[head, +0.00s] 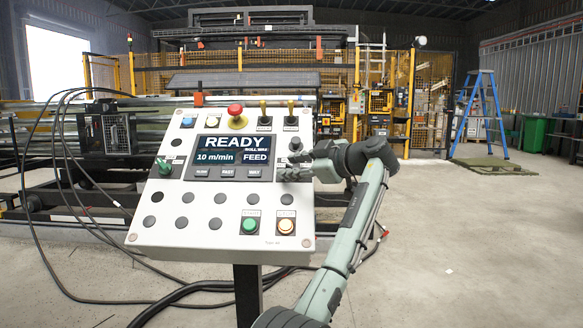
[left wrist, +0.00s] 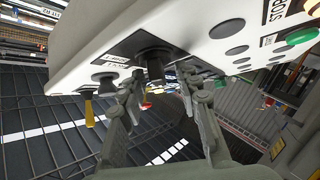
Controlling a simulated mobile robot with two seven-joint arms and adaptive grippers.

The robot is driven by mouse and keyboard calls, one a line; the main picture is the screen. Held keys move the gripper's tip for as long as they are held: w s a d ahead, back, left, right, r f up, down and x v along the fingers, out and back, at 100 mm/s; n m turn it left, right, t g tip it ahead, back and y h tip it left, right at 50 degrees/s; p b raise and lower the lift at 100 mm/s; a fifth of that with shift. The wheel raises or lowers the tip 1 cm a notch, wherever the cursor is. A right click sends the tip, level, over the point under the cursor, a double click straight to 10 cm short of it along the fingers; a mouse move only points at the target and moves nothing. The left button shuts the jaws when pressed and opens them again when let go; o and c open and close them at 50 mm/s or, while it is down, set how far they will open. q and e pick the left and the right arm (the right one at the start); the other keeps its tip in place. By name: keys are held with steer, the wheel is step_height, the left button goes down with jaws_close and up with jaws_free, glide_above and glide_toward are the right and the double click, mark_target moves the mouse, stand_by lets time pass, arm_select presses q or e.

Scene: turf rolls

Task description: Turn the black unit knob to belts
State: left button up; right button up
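The black unit knob (head: 295,145) sits at the right side of the white control panel (head: 150,232), right of the screen. It also shows in the left wrist view as a dark knob (left wrist: 154,66) standing out from the panel, close to the fingers. Its pointer direction and label are not readable to me. My left gripper (head: 290,166) reaches in from the right, with its fingers pointing left across the panel. My right gripper is not in view.
The screen (head: 232,150) reads READY, 10 m/min and FEED. A red mushroom button (head: 236,110), yellow-tipped levers (head: 290,107) and a green knob (head: 163,166) are on the panel. Black cables (head: 75,200) hang at the left.

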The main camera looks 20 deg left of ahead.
arm_select(q)
steer(key=v, duration=1.1)
steer(key=shift+s+d, duration=0.15)
steer(key=shift+d, duration=0.05)
